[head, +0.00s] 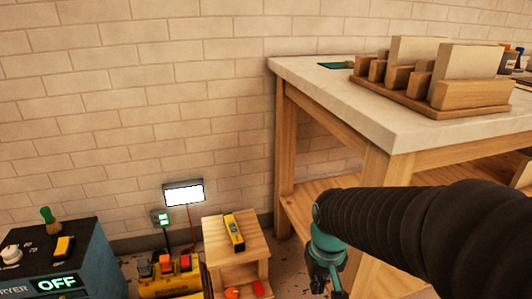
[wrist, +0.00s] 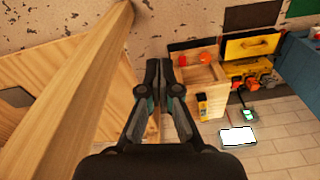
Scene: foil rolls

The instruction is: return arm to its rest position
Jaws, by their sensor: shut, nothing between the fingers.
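My arm reaches in from the right in the head view, and its end points down beside the workbench. My gripper (head: 325,284) hangs below the teal wrist joint, in front of the bench's lower part and right of the small wooden stand (head: 236,249). In the wrist view my gripper (wrist: 158,68) is shut, with its fingertips close together and nothing held.
The workbench (head: 330,92) has a pale top and wooden legs, with a wooden rack (head: 430,106) on it. A yellow tool (head: 234,232) lies on the small stand. A yellow toolbox (head: 170,284) and a dark dryer unit (head: 90,262) stand to the left.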

